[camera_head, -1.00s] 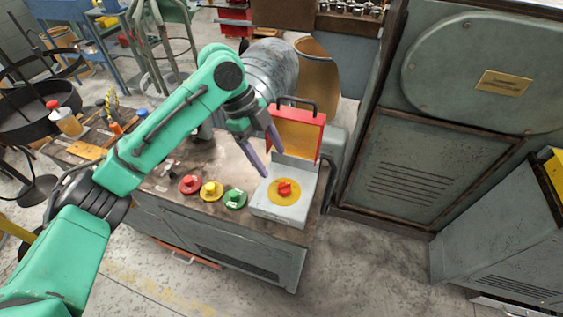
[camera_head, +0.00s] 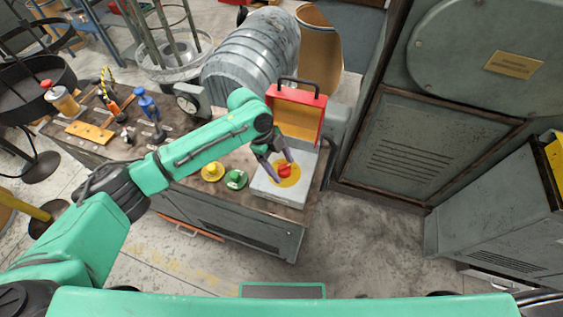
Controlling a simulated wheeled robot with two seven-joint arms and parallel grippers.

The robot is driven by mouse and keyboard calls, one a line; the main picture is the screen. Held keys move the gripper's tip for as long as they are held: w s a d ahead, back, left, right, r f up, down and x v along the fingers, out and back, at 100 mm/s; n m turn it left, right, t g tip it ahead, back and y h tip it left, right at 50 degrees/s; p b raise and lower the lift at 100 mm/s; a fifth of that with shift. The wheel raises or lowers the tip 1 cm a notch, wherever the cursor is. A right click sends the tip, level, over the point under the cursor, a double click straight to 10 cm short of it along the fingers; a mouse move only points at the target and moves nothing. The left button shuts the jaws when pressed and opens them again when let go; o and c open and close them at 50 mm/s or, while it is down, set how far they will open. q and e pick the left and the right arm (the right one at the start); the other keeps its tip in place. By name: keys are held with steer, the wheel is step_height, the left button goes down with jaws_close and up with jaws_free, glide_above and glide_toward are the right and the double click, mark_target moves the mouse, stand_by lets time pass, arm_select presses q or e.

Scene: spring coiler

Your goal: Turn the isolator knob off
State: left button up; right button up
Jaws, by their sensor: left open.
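The isolator knob (camera_head: 285,170) is red and sits on a yellow disc (camera_head: 289,182) on top of a light grey box (camera_head: 266,190). A red and yellow cover (camera_head: 297,114) with a dark handle stands raised at the back of the box. My left gripper (camera_head: 281,171) is open, its fingers pointing down at the knob, one on the left and one at the back right. I cannot tell whether the fingers touch the knob. My right gripper is not in view.
A yellow button (camera_head: 212,171) and a green button (camera_head: 236,179) sit on the bench left of the box. A blue-handled tool (camera_head: 148,105) and a bottle (camera_head: 62,99) stand further left. A large grey cabinet (camera_head: 420,150) is on the right. The floor in front is clear.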

arm_select(q)
jaws_close()
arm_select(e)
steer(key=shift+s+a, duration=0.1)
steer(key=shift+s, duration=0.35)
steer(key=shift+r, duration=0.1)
